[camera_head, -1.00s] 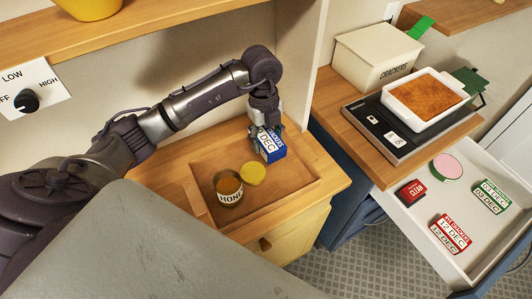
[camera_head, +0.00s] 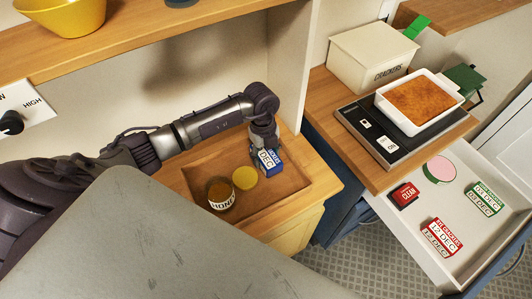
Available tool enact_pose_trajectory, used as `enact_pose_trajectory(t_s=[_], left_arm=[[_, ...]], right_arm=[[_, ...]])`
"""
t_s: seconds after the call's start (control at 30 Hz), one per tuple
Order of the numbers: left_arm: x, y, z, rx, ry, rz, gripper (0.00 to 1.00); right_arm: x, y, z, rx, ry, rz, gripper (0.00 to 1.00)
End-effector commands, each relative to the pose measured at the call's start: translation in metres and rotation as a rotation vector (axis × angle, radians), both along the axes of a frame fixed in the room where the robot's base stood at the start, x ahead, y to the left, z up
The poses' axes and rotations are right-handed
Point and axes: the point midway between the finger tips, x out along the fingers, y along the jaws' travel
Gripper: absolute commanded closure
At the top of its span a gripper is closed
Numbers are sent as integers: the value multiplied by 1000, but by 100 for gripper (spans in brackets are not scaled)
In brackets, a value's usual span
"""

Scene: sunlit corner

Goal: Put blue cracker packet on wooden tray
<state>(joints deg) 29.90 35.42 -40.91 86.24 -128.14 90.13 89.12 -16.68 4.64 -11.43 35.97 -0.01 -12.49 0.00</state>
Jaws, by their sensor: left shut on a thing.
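The blue cracker packet (camera_head: 270,163), with a white label reading DEC, is at the fingertips of my left gripper (camera_head: 264,146). The gripper is shut on its upper part, and the fingers hide some of it. The packet is over the back right part of the wooden tray (camera_head: 287,187); I cannot tell whether it touches the tray floor. My right gripper is not in view.
In the tray stand an open honey jar (camera_head: 221,194) and a yellow lid (camera_head: 245,178), left of the packet. At right are a cracker box (camera_head: 370,58), a baking dish (camera_head: 420,101) on a scale (camera_head: 388,137), and an open drawer (camera_head: 447,200) holding red and green packets.

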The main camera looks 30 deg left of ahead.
Motion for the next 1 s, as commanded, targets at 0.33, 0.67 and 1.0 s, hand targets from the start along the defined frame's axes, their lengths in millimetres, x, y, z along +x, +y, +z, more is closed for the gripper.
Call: enact_pose_trajectory(t_s=[0.33, 0.67, 1.0], left_arm=[[0, 0, -2, 1, -1, 0, 32], [0, 0, 2, 1, -1, 0, 32], [5, 7, 55, 0, -7, 1, 32]], right_arm=[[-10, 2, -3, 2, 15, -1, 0], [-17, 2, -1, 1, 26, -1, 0], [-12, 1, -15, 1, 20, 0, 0]])
